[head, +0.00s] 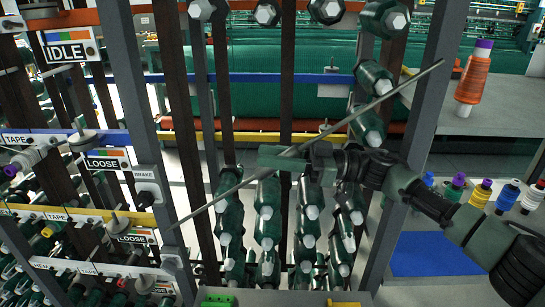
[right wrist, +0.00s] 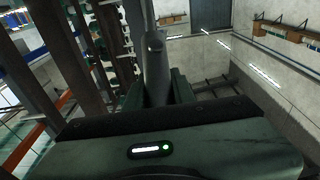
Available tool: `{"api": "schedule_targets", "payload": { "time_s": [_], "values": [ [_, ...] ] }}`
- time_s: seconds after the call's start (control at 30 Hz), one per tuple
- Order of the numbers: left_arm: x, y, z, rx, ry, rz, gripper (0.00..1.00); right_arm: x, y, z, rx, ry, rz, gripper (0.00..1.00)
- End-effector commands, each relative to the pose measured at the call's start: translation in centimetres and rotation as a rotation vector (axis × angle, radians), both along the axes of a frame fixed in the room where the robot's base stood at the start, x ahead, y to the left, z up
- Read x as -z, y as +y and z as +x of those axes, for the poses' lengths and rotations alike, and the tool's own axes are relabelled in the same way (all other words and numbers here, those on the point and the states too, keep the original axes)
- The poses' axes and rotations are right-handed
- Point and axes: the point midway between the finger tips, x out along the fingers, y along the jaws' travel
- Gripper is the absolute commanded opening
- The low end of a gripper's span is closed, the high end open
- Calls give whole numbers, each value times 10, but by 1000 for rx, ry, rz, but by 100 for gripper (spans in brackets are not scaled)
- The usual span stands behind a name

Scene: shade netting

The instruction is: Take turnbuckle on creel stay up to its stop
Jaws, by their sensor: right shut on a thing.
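The creel stay (head: 395,91) is a thin grey rod running diagonally across the creel front, from low left to high right. My right gripper (head: 291,156) reaches in from the right and is shut around the middle of the stay, where the turnbuckle sits. The turnbuckle is mostly hidden by the fingers in the head view. In the right wrist view, a thicker grey turnbuckle body (right wrist: 157,72) stands between the green fingers (right wrist: 157,92), with the rod running up from it. The threads and stop cannot be made out. My left gripper is not in view.
Grey creel posts (head: 425,120) stand on both sides, with several green bobbins (head: 268,205) behind the stay. Labels read IDLE, LOOSE and TAPE at left. A grey table (head: 500,112) bears an orange cone (head: 473,75); coloured spools and a blue mat (head: 430,255) lie at right.

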Motion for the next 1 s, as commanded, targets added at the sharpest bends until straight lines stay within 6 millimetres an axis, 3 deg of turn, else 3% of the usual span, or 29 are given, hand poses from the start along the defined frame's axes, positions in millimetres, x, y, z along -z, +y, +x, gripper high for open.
{"api": "schedule_targets", "payload": {
  "time_s": [0.1,0.13,0.2,0.73,1.0],
  "values": [
    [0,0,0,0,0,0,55,0,1,0,0,0,0,0],
    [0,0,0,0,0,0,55,0,1,0,0,0,0,33],
    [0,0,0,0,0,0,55,0,1,0,0,0,0,46],
    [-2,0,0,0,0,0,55,-1,0,0,6,9,0,46],
    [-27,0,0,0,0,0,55,-5,-1,3,118,160,-1,46]
  ]
}}
